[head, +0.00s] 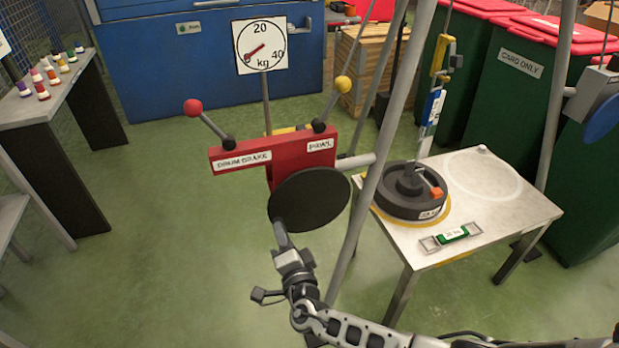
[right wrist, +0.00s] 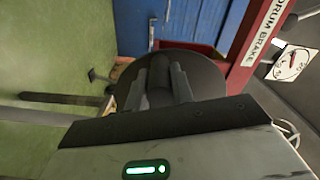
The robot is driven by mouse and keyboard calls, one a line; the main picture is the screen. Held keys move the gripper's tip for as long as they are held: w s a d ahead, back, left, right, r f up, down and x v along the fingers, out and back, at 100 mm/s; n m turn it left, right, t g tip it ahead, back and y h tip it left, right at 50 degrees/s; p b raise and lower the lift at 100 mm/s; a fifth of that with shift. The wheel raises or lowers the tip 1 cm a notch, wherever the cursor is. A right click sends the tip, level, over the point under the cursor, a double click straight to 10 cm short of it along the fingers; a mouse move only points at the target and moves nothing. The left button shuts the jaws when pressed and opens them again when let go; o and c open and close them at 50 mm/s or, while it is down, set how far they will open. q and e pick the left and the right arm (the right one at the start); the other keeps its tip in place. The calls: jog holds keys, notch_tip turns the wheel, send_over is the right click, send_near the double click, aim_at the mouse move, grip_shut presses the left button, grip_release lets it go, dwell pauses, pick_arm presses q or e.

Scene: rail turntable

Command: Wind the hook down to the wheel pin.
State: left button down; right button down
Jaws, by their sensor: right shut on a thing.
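My right gripper (head: 283,245) is at the crank handle in front of the black winch disc (head: 310,203). In the right wrist view its fingers (right wrist: 160,85) are closed around the dark handle (right wrist: 159,98), with the disc (right wrist: 208,75) behind. A yellow hook block (head: 440,55) hangs on a line, with a blue-and-white piece (head: 433,106) below it. The lower end hangs over the dark wheel (head: 395,202) on the small table (head: 520,208). The wheel's central pin (head: 409,180) stands up. I cannot tell whether hook and pin touch. My left gripper is not in view.
The red winch housing (head: 281,150) carries a red-knobbed drum brake lever (head: 192,107) and a yellow-knobbed pawl lever (head: 343,84). A kg dial (head: 261,45) stands behind, its needle pointing lower left. A grey frame leg (head: 380,150) stands between winch and table. A green level (head: 452,235) lies on the table.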

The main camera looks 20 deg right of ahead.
jog(key=shift+s+d+f, duration=0.15)
jog(key=shift+f, duration=0.25)
jog(key=shift+d+f+n, duration=0.35)
jog(key=shift+f+n, duration=0.35)
jog(key=shift+n, duration=0.4)
jog(key=shift+d+f+n, duration=0.6)
jog(key=shift+f+n, duration=0.1)
jog(key=shift+n, duration=0.6)
jog(key=c, duration=1)
grip_release()
jog(key=shift+r, duration=0.15)
